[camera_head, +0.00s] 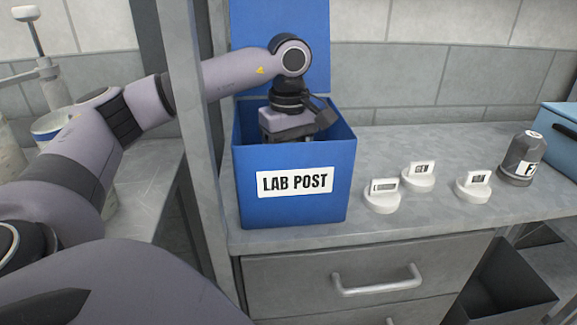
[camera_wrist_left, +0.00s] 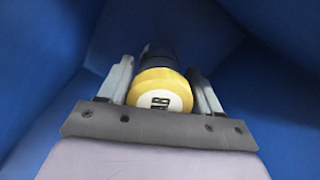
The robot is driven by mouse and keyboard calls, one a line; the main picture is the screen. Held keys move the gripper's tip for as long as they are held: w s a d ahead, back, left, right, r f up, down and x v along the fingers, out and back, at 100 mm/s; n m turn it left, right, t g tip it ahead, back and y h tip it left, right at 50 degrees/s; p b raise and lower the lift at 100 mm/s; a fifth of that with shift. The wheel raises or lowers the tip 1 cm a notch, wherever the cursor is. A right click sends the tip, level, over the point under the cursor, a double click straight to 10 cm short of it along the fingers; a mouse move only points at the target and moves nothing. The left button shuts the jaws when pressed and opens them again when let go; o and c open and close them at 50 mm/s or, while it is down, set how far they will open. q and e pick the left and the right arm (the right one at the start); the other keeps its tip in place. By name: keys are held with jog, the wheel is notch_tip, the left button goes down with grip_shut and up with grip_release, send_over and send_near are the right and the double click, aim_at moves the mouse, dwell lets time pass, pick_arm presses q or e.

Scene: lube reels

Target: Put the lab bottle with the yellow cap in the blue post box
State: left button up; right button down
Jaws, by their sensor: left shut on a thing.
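The blue post box (camera_head: 250,185), labelled LAB POST, stands on the grey counter with its lid raised behind it. My left arm reaches over from the left, and its wrist is down in the box's opening. In the left wrist view, my left gripper (camera_wrist_left: 165,88) is shut on the lab bottle (camera_wrist_left: 157,58), with the fingers on either side of its yellow cap (camera_wrist_left: 160,88). Blue walls surround the bottle and gripper. In the head view the bottle and fingertips are hidden behind the box's front wall. Whether the bottle touches the floor I cannot tell. My right gripper is not in view.
Several white round pieces with label tags (camera_head: 418,178) and a dark grey jar (camera_head: 521,160) stand right of the box. A blue case (camera_head: 560,130) is at the far right. A grey post (camera_head: 185,120) rises left of the box. A drawer (camera_head: 370,275) is below.

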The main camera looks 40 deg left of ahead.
pick_arm(q)
jog(key=shift+f, duration=0.7)
jog(key=shift+f, duration=0.2)
jog(key=o, duration=1.2)
jog(key=shift+r, duration=0.15)
